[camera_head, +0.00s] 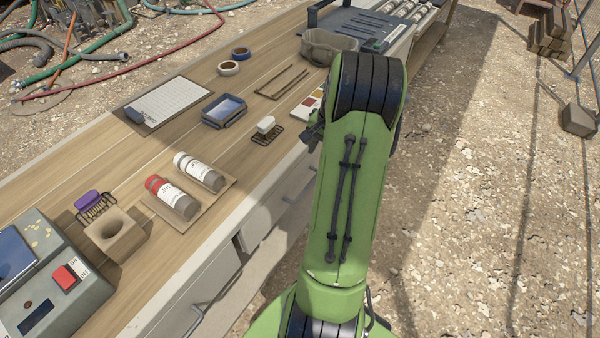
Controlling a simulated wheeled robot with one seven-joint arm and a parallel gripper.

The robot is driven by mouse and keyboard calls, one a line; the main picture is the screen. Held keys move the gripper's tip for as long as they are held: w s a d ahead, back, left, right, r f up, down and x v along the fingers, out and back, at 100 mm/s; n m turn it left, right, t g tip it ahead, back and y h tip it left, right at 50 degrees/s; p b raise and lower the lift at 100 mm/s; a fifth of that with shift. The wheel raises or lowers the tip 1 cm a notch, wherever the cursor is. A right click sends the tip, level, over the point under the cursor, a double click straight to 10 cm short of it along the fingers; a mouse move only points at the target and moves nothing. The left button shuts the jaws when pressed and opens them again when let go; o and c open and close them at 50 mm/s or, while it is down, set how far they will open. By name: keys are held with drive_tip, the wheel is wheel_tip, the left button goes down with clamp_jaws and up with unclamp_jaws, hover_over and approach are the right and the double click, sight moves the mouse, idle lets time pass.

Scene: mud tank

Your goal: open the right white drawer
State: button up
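White drawer fronts run along the side of the wooden workbench, below its top. A nearer front (190,298) is at the lower left and has a dark bar handle. A farther white front (258,222) lies to its right, beside my green arm. My arm covers the bench side farther right, so part of the drawers there is hidden. No drawer is clearly pulled out. Only a dark part of my gripper (315,130) shows past the arm's left edge, near the bench's front edge. Its fingers are hidden, and I cannot tell if it touches anything.
Open gravel (470,200) lies right of my arm.

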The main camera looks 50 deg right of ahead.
sight(309, 184)
drive_tip(key=w+f+b, duration=0.1)
drive_tip(key=f, duration=0.4)
drive_tip(key=f+b, duration=0.2)
drive_tip(key=f, duration=0.2)
drive_tip(key=w+f+b, duration=0.1)
drive_tip(key=f, duration=0.4)
drive_tip(key=shift+w+a+f+b, duration=0.25)
drive_tip(key=shift+w+f+b, duration=0.05)
drive_tip(key=shift+f, duration=0.05)
drive_tip(key=shift+c, duration=0.5)
clamp_jaws()
